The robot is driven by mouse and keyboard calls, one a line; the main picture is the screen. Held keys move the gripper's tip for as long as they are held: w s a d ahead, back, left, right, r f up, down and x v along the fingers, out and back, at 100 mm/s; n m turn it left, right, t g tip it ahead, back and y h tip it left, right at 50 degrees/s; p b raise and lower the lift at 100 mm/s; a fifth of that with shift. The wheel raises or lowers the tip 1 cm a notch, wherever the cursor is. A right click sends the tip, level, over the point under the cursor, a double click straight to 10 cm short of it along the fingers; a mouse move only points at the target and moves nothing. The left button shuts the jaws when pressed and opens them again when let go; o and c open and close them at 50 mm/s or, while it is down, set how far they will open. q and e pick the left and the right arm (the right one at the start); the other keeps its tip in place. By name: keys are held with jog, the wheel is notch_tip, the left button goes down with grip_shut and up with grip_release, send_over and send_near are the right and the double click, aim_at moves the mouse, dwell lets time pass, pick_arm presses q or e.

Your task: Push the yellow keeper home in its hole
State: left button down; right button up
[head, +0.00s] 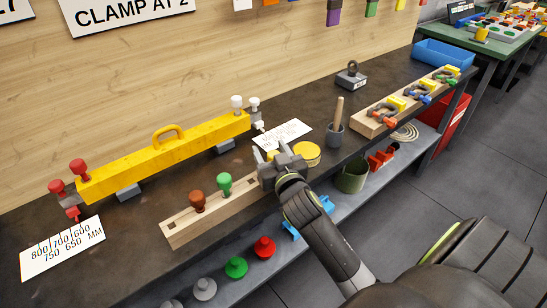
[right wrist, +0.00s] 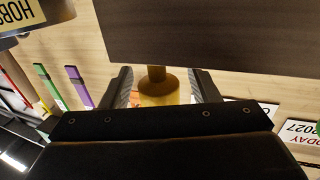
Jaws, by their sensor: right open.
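The yellow keeper (right wrist: 158,92) shows in the right wrist view, between the two fingers of my right gripper (right wrist: 163,88). The fingers are open, with a gap on each side of it. Its narrower stem meets the edge of the wooden block (right wrist: 215,35); how deep it sits I cannot tell. In the head view my right gripper (head: 278,160) is over the right end of the pale wooden block (head: 180,231) and hides most of the keeper and its hole. A brown keeper (head: 197,200) and a green keeper (head: 224,184) stand upright in that block. My left gripper is not in view.
A yellow round tin (head: 306,153) stands close right of the gripper. Beyond it are a pot with a wooden handle (head: 336,130) and a block with clamps (head: 374,124). A long yellow bar (head: 165,157) lies behind. The lower shelf holds several spare knobs.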

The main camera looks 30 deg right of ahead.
jog(key=c, duration=1)
jog(key=shift+c, duration=0.2)
